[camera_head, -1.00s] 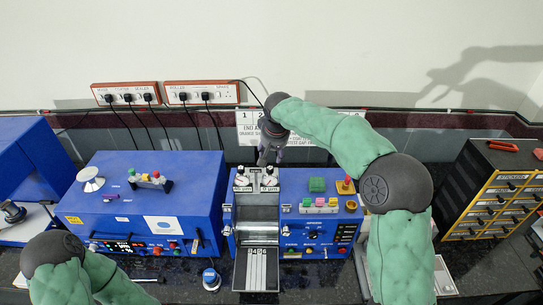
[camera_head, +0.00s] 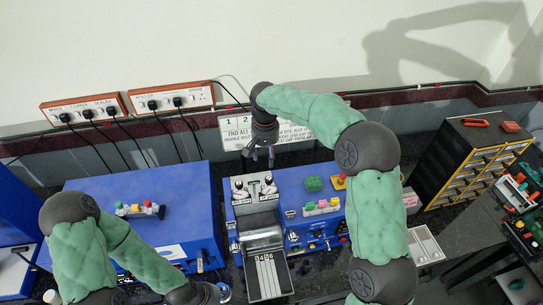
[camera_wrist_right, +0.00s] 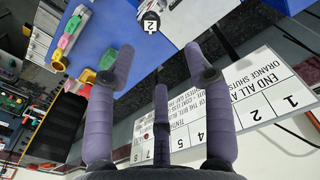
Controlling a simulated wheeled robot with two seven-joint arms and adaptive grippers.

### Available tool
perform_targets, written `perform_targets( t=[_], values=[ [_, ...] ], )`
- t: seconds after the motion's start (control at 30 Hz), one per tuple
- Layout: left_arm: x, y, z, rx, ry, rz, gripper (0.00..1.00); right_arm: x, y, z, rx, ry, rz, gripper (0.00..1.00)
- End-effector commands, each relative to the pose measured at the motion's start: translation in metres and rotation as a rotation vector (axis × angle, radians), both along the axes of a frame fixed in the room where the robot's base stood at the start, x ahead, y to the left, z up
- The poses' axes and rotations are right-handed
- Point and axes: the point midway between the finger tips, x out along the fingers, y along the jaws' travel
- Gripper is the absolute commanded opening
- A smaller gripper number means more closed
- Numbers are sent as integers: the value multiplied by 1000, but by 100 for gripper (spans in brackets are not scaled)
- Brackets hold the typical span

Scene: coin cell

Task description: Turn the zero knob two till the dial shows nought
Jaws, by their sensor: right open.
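The blue machine (camera_head: 290,180) has two small round white dials on its top left, a left dial (camera_head: 239,186) and a right dial (camera_head: 268,184), with black knobs by them. In the right wrist view a black knob with a white tag marked 2 (camera_wrist_right: 151,22) shows at the top, beyond the fingers. The dial readings are too small to tell. My right gripper (camera_head: 262,156) is open and empty, pointing down just behind the dials and apart from them. Its spread fingers (camera_wrist_right: 162,75) fill the wrist view.
A printed sign (camera_head: 284,130) is on the wall behind my right gripper. Coloured blocks (camera_head: 321,207) sit on the machine's right. A larger blue box (camera_head: 180,190) stands left, a drawer cabinet (camera_head: 470,165) right. Black cables (camera_head: 188,130) hang from wall sockets.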

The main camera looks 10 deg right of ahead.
Motion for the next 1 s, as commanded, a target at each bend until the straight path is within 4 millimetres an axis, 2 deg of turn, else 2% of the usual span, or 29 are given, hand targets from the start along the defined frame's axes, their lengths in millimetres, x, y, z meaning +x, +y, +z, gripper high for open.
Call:
perform_targets(
  t=[0.03,0.17,0.37,0.7,0.83,1.0],
  values=[
    [-2,0,5,-1,4,-1,40,-2,3,2,0,13,-4,52],
    [-3,-1,7,-1,6,-2,40,-5,5,-5,0,29,-11,52],
    [-3,-1,12,-1,6,-2,40,-6,4,-32,0,31,-11,52],
    [-2,0,25,-1,5,-2,40,-6,4,-88,1,29,-11,52],
    [-2,0,28,-1,5,-2,40,-5,3,-101,1,28,-11,52],
    [-2,0,29,-1,5,-2,40,-5,3,-108,1,24,-10,52]
  ],
)
